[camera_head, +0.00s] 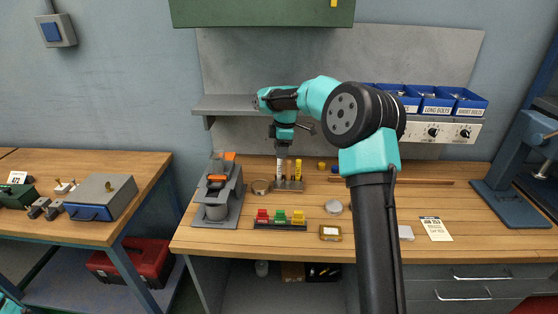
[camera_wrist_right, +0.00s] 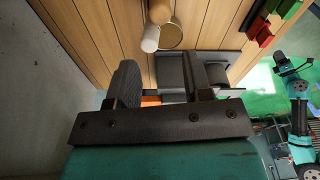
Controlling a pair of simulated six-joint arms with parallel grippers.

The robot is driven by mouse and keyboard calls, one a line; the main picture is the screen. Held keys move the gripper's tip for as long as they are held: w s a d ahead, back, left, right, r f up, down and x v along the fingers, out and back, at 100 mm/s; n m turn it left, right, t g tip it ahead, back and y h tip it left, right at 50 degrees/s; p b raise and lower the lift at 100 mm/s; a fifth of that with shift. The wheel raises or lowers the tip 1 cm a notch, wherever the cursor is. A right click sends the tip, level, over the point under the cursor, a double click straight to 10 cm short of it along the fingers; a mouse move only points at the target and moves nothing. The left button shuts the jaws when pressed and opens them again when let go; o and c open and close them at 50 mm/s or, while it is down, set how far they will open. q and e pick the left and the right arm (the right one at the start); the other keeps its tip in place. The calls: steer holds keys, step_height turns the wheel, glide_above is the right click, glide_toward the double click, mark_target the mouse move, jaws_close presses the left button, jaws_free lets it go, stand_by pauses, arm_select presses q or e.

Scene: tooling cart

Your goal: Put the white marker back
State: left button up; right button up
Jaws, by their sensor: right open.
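The white marker (camera_head: 282,166) stands upright in the dark holder (camera_head: 291,185) at the back of the bench, directly below my right gripper (camera_head: 284,146). A yellow marker (camera_head: 298,168) stands beside it. In the right wrist view, a pale rounded end, likely the white marker (camera_wrist_right: 150,39), lies just beyond and roughly between the fingertips of my right gripper (camera_wrist_right: 160,72). The jaws are apart with nothing held between them. A teal arm part, likely my left arm (camera_wrist_right: 300,100), shows small at the right of the wrist view; its jaws are unclear.
A grey stand with an orange-topped tool (camera_head: 217,196) is left of the holder, with a round dish (camera_head: 262,187) between. Red, green and yellow blocks (camera_head: 280,217) sit in front. A shelf (camera_head: 240,104) is behind. My right arm hides part of the bench.

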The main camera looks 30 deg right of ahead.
steer(key=r, duration=0.5)
steer(key=shift+s+d+r, duration=0.15)
steer(key=shift+d+r, duration=0.1)
steer(key=shift+d, duration=0.05)
